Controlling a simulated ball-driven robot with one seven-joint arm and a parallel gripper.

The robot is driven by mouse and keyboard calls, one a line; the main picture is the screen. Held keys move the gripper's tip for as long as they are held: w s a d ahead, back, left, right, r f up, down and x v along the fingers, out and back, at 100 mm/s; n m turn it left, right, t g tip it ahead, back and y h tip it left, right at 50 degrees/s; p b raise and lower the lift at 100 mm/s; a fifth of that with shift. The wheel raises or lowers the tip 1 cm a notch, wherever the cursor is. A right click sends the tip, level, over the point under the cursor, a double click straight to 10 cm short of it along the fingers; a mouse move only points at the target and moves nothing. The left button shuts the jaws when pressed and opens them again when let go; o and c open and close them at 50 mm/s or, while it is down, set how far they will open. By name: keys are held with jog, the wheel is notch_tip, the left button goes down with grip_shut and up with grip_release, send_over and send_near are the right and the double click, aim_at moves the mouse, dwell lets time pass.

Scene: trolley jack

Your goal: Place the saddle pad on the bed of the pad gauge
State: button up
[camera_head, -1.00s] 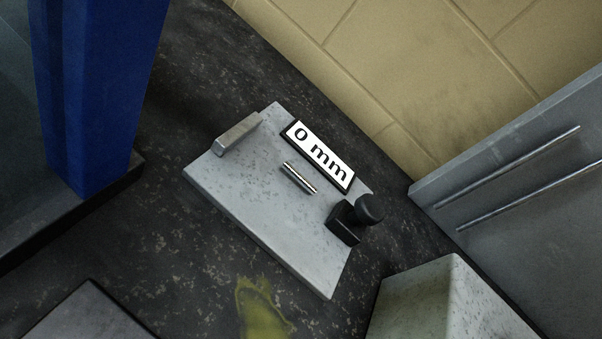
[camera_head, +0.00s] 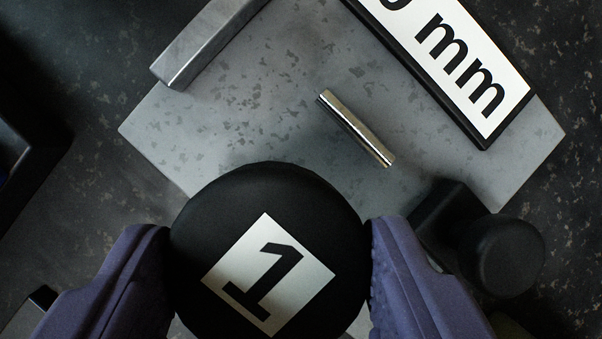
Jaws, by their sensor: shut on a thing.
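The saddle pad (camera_head: 225,215) is a round black disc with a white label reading "1". My gripper (camera_head: 270,265) is shut on it, with a purple finger on each side. The pad gauge's bed (camera_head: 260,110) is a speckled grey plate that shows beyond the pad. The pad covers the near part of the bed in this view; I cannot tell how high it is above the plate. The bed carries a grey metal block (camera_head: 205,45) at the upper left, a short shiny pin (camera_head: 355,128) in the middle and a "0 mm" sign (camera_head: 450,60) at the upper right.
A black clamp-like part with a round knob (camera_head: 500,255) stands at the right, close to my right finger. Dark speckled worktop (camera_head: 75,170) lies around the plate. A dark edge shows at the far left. The plate between block and pin is clear.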

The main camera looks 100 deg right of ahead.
aim_at(274, 239)
notch_tip(274, 239, down, 6)
jog(key=shift+r+b, duration=0.1)
jog(key=shift+b, duration=0.85)
jog(key=o, duration=1.2)
jog(key=p+v, duration=0.4)
jog(key=v, duration=0.8)
